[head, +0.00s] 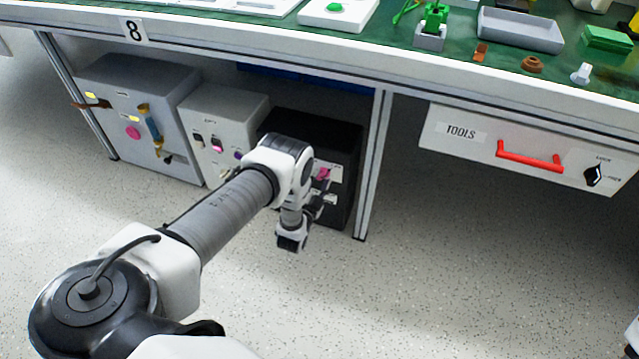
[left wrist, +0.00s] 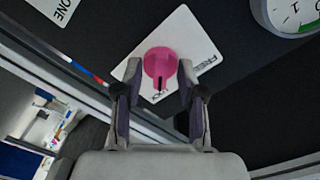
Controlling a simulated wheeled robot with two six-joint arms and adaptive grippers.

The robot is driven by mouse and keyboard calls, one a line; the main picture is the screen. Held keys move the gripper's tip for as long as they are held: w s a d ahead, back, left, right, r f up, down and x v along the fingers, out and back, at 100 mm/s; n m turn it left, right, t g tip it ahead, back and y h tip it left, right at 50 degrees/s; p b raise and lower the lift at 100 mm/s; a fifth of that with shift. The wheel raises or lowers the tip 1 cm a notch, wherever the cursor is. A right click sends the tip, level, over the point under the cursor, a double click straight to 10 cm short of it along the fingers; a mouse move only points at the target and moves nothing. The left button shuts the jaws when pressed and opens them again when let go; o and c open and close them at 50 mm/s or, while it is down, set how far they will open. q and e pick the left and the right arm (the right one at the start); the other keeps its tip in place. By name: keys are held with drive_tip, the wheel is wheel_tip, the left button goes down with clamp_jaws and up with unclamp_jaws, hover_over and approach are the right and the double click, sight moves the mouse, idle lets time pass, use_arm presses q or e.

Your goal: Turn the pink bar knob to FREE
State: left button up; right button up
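The pink bar knob (left wrist: 160,64) sits on a white label plate (left wrist: 203,54) on the dark box. In the head view the knob (head: 324,173) shows just beyond my left gripper (head: 319,187). In the left wrist view my left gripper (left wrist: 159,72) is open, with one fingertip on each side of the knob. I cannot tell whether the fingertips touch it. FREE is printed on the plate to the lower right of the knob. A dark mark on the knob points down in that view, towards another label that is partly hidden.
The dark box (head: 350,140) stands under the workbench beside a table leg (head: 373,165). Two grey boxes (head: 165,95) with controls stand left of it. A round dial (left wrist: 292,14) is at the wrist view's upper right. The floor (head: 430,270) in front is clear.

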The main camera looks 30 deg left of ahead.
use_arm(q)
clamp_jaws()
drive_tip(key=shift+n, duration=0.5)
drive_tip(key=n, duration=0.3)
drive_tip(key=shift+n, duration=0.4)
drive_tip(key=n, duration=0.4)
drive_tip(key=shift+n, duration=0.3)
drive_tip(key=n, duration=0.8)
drive_tip(key=shift+d+n, duration=0.1)
drive_tip(key=shift+n, duration=0.2)
